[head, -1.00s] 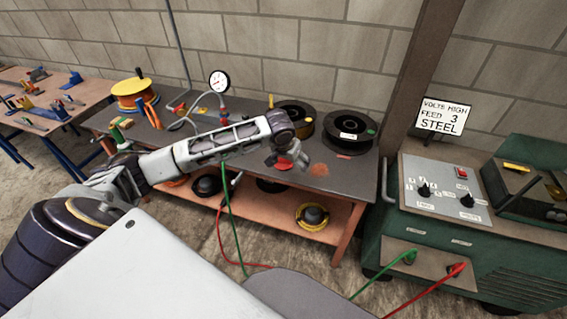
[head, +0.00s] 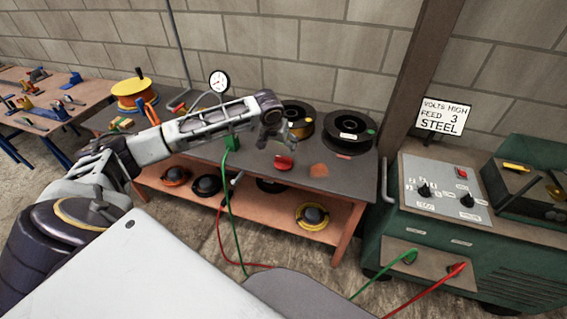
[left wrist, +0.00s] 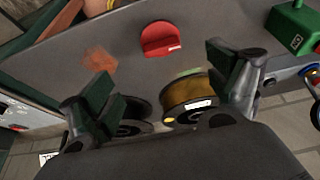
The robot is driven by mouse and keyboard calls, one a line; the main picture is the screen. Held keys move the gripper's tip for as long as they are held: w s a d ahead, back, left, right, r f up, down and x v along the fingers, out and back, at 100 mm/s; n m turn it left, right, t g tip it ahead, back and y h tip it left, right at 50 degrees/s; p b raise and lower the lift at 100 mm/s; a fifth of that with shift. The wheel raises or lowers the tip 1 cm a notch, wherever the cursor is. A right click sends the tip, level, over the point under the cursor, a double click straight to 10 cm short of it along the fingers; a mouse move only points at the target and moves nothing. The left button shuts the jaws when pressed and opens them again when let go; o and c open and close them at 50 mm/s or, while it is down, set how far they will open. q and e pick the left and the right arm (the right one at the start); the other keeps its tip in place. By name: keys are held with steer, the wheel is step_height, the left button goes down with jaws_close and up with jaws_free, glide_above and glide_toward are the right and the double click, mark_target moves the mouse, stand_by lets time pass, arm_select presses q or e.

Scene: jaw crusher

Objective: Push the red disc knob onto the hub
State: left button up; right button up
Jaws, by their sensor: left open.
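The red disc knob (head: 284,162) lies on the grey bench top (head: 345,182), near its front edge. In the left wrist view the knob (left wrist: 161,40) shows a raised grip bar across it and lies beyond the fingers, apart from them. My left gripper (head: 290,143) hangs above and just behind the knob in the head view. Its fingers (left wrist: 166,85) are spread wide in the left wrist view with nothing between them. I cannot make out which part is the hub. My right gripper is not in view.
Two spools, one amber (head: 297,115) and one black (head: 349,132), stand at the back of the bench. A green box (head: 231,143) sits left of the knob. A rusty patch (head: 319,170) marks the bench. A green machine (head: 450,240) stands to the right.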

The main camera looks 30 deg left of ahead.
arm_select(q)
glide_above(284, 158)
steer(key=s, duration=0.3)
steer(key=f, duration=0.6)
steer(key=shift+w+d+f, duration=0.2)
steer(key=shift+d, duration=0.05)
steer(key=shift+w+f, duration=0.25)
steer(key=shift+f, duration=0.4)
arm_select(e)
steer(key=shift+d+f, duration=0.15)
arm_select(q)
steer(key=shift+w+f, duration=0.1)
